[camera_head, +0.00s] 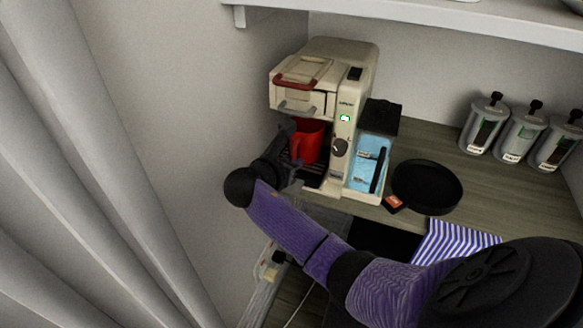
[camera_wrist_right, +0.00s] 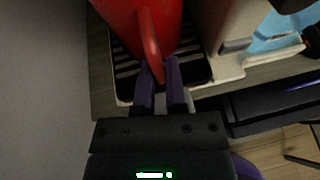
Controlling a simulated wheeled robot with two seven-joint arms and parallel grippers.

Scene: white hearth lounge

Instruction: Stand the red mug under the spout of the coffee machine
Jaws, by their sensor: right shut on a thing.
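The red mug (camera_head: 308,142) is in the bay of the cream coffee machine (camera_head: 345,100), below its brew head, over the dark drip grate (camera_head: 312,172). It looks upright; I cannot tell whether its base touches the grate. My right gripper (camera_head: 289,150) reaches in from the front left and is shut on the mug's handle. In the right wrist view, the two fingers (camera_wrist_right: 160,75) pinch the handle of the mug (camera_wrist_right: 140,20), with the slotted grate (camera_wrist_right: 125,68) below. The spout itself is hidden under the brew head. My left gripper is not in view.
A blue water tank (camera_head: 370,160) is at the machine's right side. A round black tray (camera_head: 428,187) and a small red-and-black item (camera_head: 394,203) lie on the counter. Grey canisters (camera_head: 484,122) stand at the back right. A wall is close on the left, and a white shelf (camera_head: 420,18) hangs above.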

